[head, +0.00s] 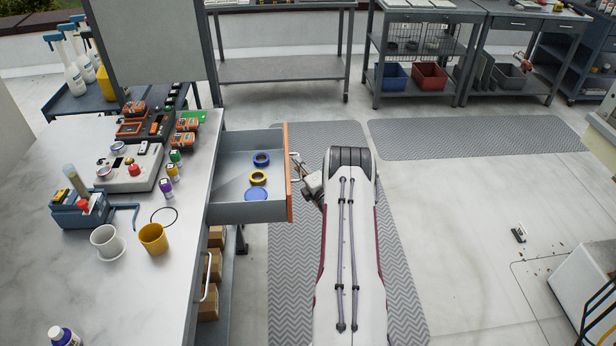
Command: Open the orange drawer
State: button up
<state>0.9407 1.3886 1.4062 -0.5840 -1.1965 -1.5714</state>
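The orange drawer (288,180) stands pulled out from the right side of the white-topped bench. Its orange front is seen nearly edge-on, and its grey inside is open to view. Inside lie a blue ring (261,159), a yellow ring (258,177) and a flat blue disc (256,194). My gripper (299,166) is at the outer side of the orange front, by the handle. My arm hides part of it. The fingers are too small to tell whether they are shut on the handle or apart from it.
The bench top (190,240) holds a white cup (107,243), a yellow cup (153,239), a control box (130,172) and several small tools. A lower handle (207,279) and brown boxes sit below the drawer.

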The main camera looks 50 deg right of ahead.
jog(key=v, duration=1.1)
jog(key=shift+s, duration=0.4)
jog(key=shift+a, duration=0.1)
dwell(0.6)
jog(key=s+a+f+m+g+y, duration=0.2)
jog(key=s+a+f+m+g, duration=0.1)
jog(key=s+f+m+g, duration=0.75)
jog(key=s+a+r+m+y, duration=0.1)
jog(key=s+a+r, duration=0.3)
jog(key=a+r, duration=1)
jog(key=s+a+r+m+y, duration=0.2)
jog(key=s+a+r, duration=0.2)
jog(key=a+r, duration=1.1)
jog(key=s+a+r+m+y, duration=0.1)
jog(key=s+a+r, duration=0.3)
jog(key=a+r, duration=1.1)
jog(key=a+m, duration=0.1)
jog(key=a, duration=0.1)
jog(key=shift+s+a+r+y, duration=0.2)
jog(key=shift+s+a+y, duration=0.1)
jog(key=shift+s+a, duration=0.1)
